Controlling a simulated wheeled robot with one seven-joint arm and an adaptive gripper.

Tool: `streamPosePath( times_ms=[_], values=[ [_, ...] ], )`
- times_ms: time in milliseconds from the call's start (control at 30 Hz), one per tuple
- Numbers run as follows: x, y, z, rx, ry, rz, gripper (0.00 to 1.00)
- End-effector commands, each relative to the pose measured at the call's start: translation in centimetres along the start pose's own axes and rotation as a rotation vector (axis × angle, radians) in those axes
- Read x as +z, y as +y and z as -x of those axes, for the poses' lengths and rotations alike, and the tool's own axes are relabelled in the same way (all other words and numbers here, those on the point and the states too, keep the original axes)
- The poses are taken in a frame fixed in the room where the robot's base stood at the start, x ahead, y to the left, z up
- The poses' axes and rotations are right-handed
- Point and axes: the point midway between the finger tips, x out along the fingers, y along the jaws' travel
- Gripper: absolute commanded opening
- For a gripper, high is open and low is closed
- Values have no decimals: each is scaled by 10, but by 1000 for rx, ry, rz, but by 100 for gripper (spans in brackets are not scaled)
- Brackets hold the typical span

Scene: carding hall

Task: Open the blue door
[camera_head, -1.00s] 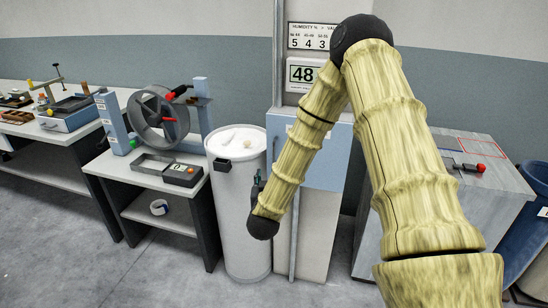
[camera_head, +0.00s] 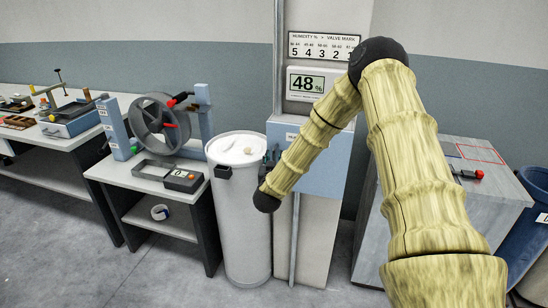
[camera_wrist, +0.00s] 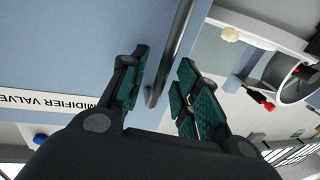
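The blue door (camera_head: 323,165) is the front panel of a cabinet below the humidity display, and it looks closed. In the wrist view the door (camera_wrist: 75,50) fills the upper left, with an upside-down label reading "HUMIDIFIER VALVE" (camera_wrist: 45,101). A grey bar handle (camera_wrist: 173,55) stands out from it. My gripper (camera_wrist: 163,82) is open, with its green-padded fingers apart on either side of the handle's end. I see no clear contact with the bar. In the head view my gripper (camera_head: 268,165) is small and partly hidden by my wrist, at the door's left edge.
A white can (camera_head: 240,215) stands close left of the cabinet, near my gripper. A bench (camera_head: 135,178) with a wheel device (camera_head: 160,125) is further left. A grey cabinet (camera_head: 440,225) and a blue bin (camera_head: 535,205) are at the right. A humidity display (camera_head: 308,84) reads 48%.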

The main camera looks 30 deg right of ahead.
Motion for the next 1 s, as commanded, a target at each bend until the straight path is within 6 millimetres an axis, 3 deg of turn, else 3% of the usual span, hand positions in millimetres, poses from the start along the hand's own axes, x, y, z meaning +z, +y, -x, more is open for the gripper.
streamPosePath(
  times_ms=[400, 600, 1000],
  values=[
    [0, 0, -7, 0, 1, 1, 31],
    [0, 0, -7, 0, 1, 1, 0],
    [0, -8, -2, -22, 1, 1, 0]
  ],
)
